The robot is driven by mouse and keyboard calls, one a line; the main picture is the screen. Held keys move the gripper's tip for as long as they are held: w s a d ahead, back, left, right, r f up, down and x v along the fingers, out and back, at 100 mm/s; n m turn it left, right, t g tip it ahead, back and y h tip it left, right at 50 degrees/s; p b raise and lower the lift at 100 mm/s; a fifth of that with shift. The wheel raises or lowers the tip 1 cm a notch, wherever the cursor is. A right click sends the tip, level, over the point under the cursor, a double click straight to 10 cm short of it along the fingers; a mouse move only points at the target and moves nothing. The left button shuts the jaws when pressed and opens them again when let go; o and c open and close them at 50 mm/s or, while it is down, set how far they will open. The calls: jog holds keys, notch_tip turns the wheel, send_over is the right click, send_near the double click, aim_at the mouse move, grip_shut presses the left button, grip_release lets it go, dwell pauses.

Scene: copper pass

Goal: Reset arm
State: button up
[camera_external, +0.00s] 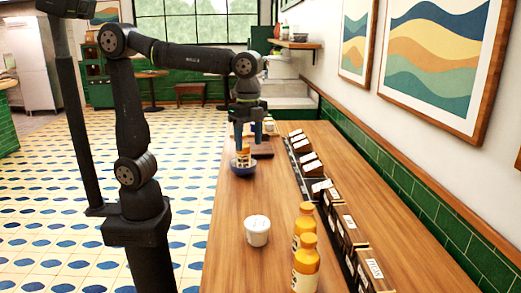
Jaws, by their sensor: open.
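My gripper (247,146) points straight down over the far part of the wooden counter, with its jaws open. A small orange-topped item (243,155) sits in or just behind a dark blue bowl (243,170) right below the fingers. At this size I cannot tell whether the fingers touch it.
A row of brown labelled boxes (349,232) runs along the right. A dark board (262,151) lies beside the gripper. The counter's left strip is clear.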

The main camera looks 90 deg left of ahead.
jog(key=s+d+m, duration=0.3)
jog(key=d, duration=0.7)
